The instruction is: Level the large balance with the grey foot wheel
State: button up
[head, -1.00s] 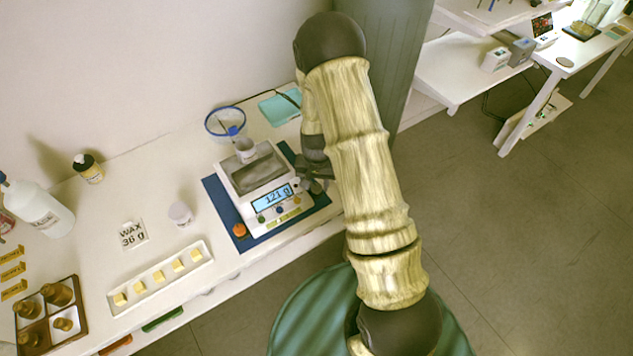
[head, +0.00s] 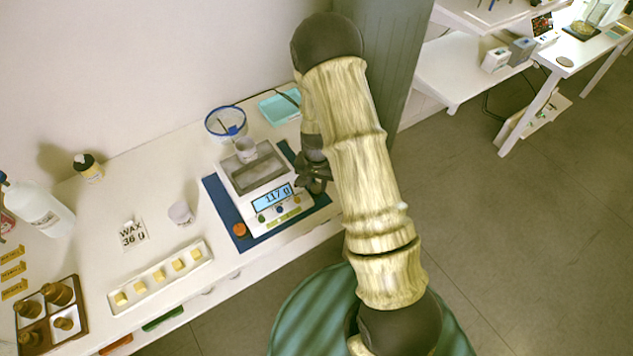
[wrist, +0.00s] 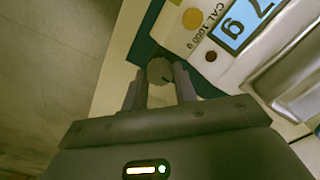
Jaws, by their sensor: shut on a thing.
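The large balance (head: 239,187) stands on a blue mat (head: 219,205) on the bench, with a white cup (head: 245,149) on its weighing pan. Its display (head: 271,198) appears to read 117 g. My gripper (head: 317,186) is low at the balance's right side. In the wrist view, my gripper (wrist: 160,86) is shut on the round grey foot wheel (wrist: 160,70) at the balance's corner, one finger on each side. The wheel is hidden behind my gripper in the head view. I cannot tell from here whether the balance is level.
An orange knob (head: 239,230) sits at the balance's front left. A blue-rimmed bowl (head: 226,122) and a teal tray (head: 279,107) stand behind. A white tray of wax cubes (head: 160,275), a small cup (head: 181,213) and a wax card (head: 132,236) lie to the left.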

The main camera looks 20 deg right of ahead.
jog(key=m, duration=0.4)
jog(key=shift+r+p, duration=0.1)
jog(key=shift+p, duration=0.25)
jog(key=m+p, duration=0.1)
jog(key=m, duration=0.2)
jog(key=shift+m, duration=0.4)
jog(key=m+p, duration=0.1)
jog(key=m, duration=0.3)
jog(key=shift+m+p, duration=1.05)
jog(key=shift+m, duration=1.15)
jog(key=o, duration=0.7)
jog(key=shift+w, duration=0.1)
